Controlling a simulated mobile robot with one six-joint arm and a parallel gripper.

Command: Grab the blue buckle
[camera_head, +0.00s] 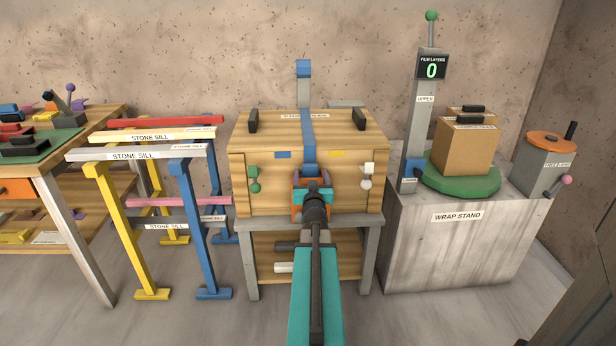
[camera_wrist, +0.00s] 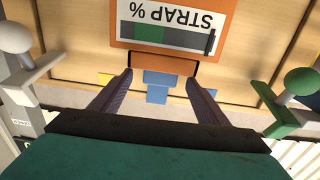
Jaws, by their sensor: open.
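A wooden chest (camera_head: 350,150) stands on a grey-legged stand, with a blue strap (camera_head: 308,128) running down over its lid and front. The wider blue piece at the strap's lower end, apparently the blue buckle (camera_head: 309,170), sits on the chest front just beyond my gripper (camera_head: 312,182). In the wrist view a blue piece (camera_wrist: 157,95) shows between and beyond the two purple fingers of my gripper (camera_wrist: 160,78). The fingers are apart, with nothing held between them. I cannot tell how far the fingers are from the blue piece.
An orange "STRAP %" panel (camera_wrist: 165,28) is close to the fingertips. A white-knobbed lever (camera_wrist: 18,42) and a green-knobbed lever (camera_wrist: 298,84) flank the gripper. Coloured sill racks (camera_head: 150,150) stand left; the wrap stand (camera_head: 460,240) stands right.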

